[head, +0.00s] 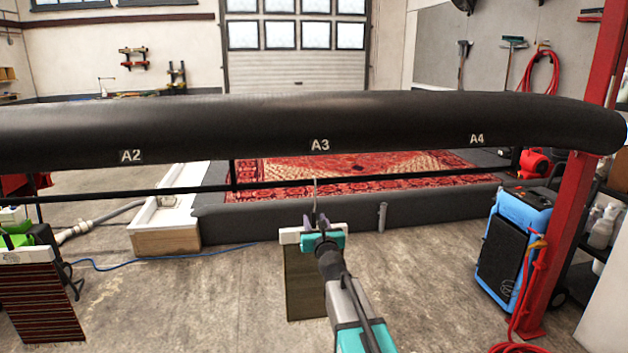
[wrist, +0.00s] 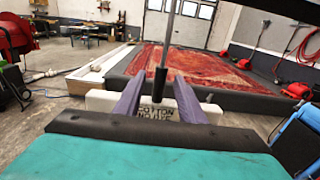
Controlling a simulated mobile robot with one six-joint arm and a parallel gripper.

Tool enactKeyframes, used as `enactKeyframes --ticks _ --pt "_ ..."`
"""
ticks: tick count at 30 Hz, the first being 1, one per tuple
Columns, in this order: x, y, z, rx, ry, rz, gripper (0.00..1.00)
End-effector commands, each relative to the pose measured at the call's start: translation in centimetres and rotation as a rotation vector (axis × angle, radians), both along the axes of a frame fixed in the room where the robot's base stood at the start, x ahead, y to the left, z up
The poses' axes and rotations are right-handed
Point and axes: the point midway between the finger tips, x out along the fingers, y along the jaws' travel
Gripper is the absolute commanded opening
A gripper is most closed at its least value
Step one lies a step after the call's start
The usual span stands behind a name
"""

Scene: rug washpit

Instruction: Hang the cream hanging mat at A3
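The hanging mat (head: 305,285) hangs below my gripper (head: 320,222) in the head view. Its cloth looks olive-brown there, with a cream-white header bar (head: 289,237). In the wrist view the header bar (wrist: 100,101) carries partly hidden lettering, and my gripper's two fingers (wrist: 158,92) reach onto it; the grip itself is partly hidden. A3 (head: 320,145) is a label on the thick black horizontal roll. A thin upright rod (head: 315,190) stands below that label, just above my gripper. It also shows in the wrist view (wrist: 168,45); whether it touches the mat is unclear.
Labels A2 (head: 131,156) and A4 (head: 477,139) flank A3. A dark striped mat (head: 40,300) hangs at the left. A red patterned rug (head: 350,175) lies in the pit behind. A blue machine (head: 512,245) and red post (head: 565,230) stand right. The floor around is mostly clear.

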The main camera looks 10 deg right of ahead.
Motion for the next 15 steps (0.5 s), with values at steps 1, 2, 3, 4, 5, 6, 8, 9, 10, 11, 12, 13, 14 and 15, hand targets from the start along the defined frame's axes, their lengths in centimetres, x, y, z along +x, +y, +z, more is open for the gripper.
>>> enactKeyframes --ticks 1,2,3,4,5,6,8,9,10,11,12,13,14,15 --pt "-0.7 0.0 0.0 0.000 0.000 0.000 0.36" --pt "-1.0 0.0 0.0 0.000 0.000 0.000 0.36" --pt "-1.3 0.0 0.0 0.000 0.000 0.000 0.36" --pt "-1.6 0.0 0.0 0.000 0.000 0.000 0.36" --pt "-1.9 0.0 0.0 0.000 0.000 0.000 0.36" --pt "-2.3 0.0 0.0 0.000 0.000 0.000 0.36" --pt "-2.8 0.0 0.1 0.000 0.000 0.000 0.36" --pt "-3.1 0.0 0.1 0.000 0.000 0.000 0.36" --pt "-3.4 0.0 0.1 0.000 0.000 0.000 0.36" --pt "-3.7 0.0 0.1 0.000 0.000 0.000 0.36" --pt "-4.0 0.0 0.1 0.000 0.000 0.000 0.36" --pt "-4.3 0.0 0.1 0.000 0.000 0.000 0.36" --pt "-4.6 0.0 0.1 0.000 0.000 0.000 0.36" --pt "-5.0 0.1 0.1 0.000 0.000 0.000 0.36"
